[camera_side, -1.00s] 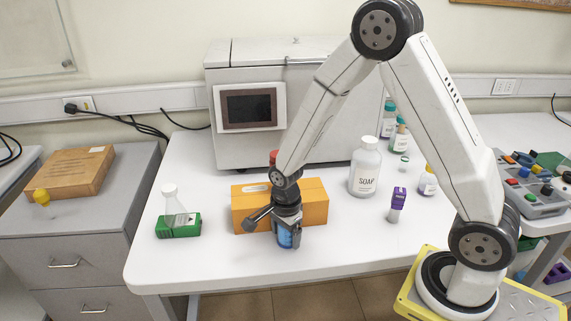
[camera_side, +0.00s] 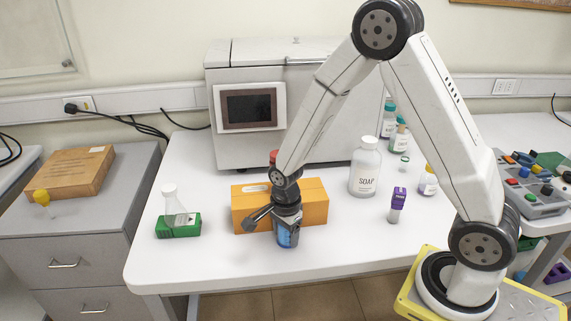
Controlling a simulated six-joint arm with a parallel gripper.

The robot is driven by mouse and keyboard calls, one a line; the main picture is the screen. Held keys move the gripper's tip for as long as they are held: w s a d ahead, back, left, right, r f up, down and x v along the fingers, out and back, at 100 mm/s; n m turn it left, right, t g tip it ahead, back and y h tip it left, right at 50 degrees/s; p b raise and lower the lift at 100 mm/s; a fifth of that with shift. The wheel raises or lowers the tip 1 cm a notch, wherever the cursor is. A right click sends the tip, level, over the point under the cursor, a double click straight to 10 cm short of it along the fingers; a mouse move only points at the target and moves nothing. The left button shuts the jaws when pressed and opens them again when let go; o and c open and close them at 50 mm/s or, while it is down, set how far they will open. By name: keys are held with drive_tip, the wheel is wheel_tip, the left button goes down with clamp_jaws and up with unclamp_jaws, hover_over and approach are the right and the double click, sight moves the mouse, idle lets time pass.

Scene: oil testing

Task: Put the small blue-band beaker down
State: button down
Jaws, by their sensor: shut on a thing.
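The small blue-band beaker (camera_side: 287,239) is at the front middle of the white table, in front of the orange box. My gripper (camera_side: 287,222) points down and is shut on the beaker's upper part, which the jaws mostly hide. The beaker looks upright. Its base is at or very near the table top; I cannot tell whether it touches.
An orange box (camera_side: 315,203) stands close behind my gripper. A flask (camera_side: 173,203) on a green block (camera_side: 178,227) is to the left. The table's front edge (camera_side: 230,282) is near.

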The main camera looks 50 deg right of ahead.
drive_tip(key=shift+r, duration=0.15)
wheel_tip(320, 180, up, 10)
idle(0.6)
drive_tip(key=shift+d+f, duration=0.1)
drive_tip(key=shift+f, duration=0.1)
idle(0.3)
drive_tip(key=s+d, duration=0.1)
drive_tip(key=d, duration=0.2)
drive_tip(key=s+d+r, duration=0.1)
drive_tip(key=d, duration=0.3)
drive_tip(key=s+d+r, duration=0.1)
drive_tip(key=s+d, duration=0.1)
drive_tip(key=d, duration=0.1)
drive_tip(key=shift+d, duration=0.3)
drive_tip(key=s+d+r, duration=0.1)
drive_tip(key=s+d, duration=0.4)
drive_tip(key=d, duration=0.2)
drive_tip(key=shift+s+r, duration=0.15)
drive_tip(key=shift+s, duration=0.25)
drive_tip(key=shift+d, duration=0.1)
